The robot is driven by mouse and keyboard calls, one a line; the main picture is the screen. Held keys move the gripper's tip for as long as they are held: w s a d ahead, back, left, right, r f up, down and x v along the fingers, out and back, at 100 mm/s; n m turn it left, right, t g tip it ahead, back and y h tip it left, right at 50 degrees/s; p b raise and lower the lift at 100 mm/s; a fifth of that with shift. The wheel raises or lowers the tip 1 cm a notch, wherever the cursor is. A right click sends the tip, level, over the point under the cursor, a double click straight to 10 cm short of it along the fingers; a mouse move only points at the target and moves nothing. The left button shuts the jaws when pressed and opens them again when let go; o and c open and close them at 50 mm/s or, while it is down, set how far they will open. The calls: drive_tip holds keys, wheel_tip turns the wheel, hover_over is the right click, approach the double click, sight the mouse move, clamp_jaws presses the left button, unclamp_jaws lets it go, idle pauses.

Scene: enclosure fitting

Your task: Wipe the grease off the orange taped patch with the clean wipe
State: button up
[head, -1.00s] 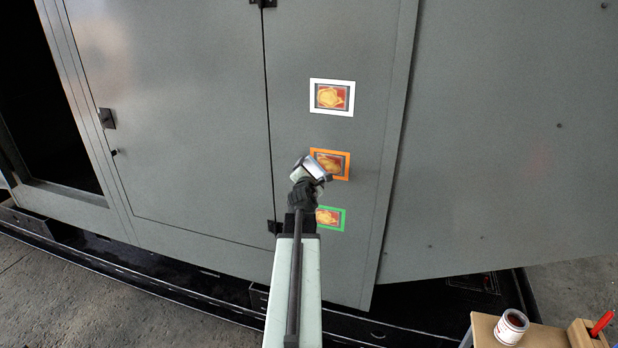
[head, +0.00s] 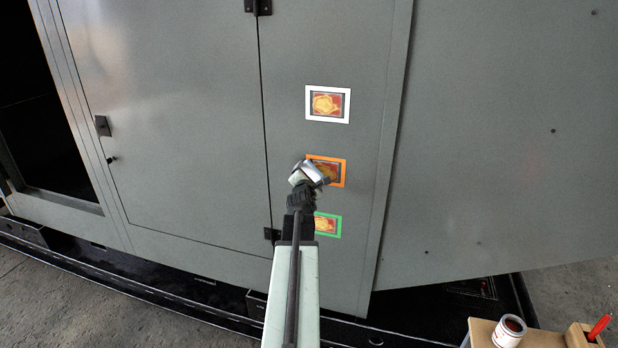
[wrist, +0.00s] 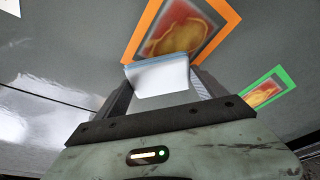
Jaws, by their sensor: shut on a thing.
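The orange taped patch (head: 326,170) is on the grey enclosure panel, between the white and green taped ones. Inside its orange tape is a yellow and red smear on a dark red ground; it fills the top of the wrist view (wrist: 180,27). My gripper (head: 308,176) is in front of the patch's left part and hides some of it. In the wrist view my gripper (wrist: 162,85) is shut on the wipe (wrist: 160,77), a white folded pad with a blue-grey edge. The wipe overlaps the patch's lower edge; I cannot tell whether it touches.
A white taped patch (head: 327,104) is above and a green taped patch (head: 328,225) below, both smeared yellow and red. A door seam and hinges (head: 272,235) run to the left. A wooden stand (head: 482,330) with a can (head: 509,331) and red-handled tool (head: 599,327) stands lower right.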

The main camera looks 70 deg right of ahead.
sight(319, 175)
drive_tip(key=shift+d, duration=0.85)
drive_tip(key=shift+s, duration=1.6)
drive_tip(key=shift+s+d, duration=0.15)
drive_tip(key=shift+s, duration=1.55)
drive_tip(key=shift+s+d, duration=0.15)
drive_tip(key=shift+s, duration=1.5)
drive_tip(key=shift+d, duration=0.1)
drive_tip(key=shift+w, duration=0.1)
drive_tip(key=shift+w+a, duration=0.15)
drive_tip(key=shift+w, duration=1.5)
drive_tip(key=shift+w+a, duration=0.15)
drive_tip(key=shift+w, duration=1.45)
drive_tip(key=shift+w+r, duration=0.1)
drive_tip(key=shift+w, duration=1.55)
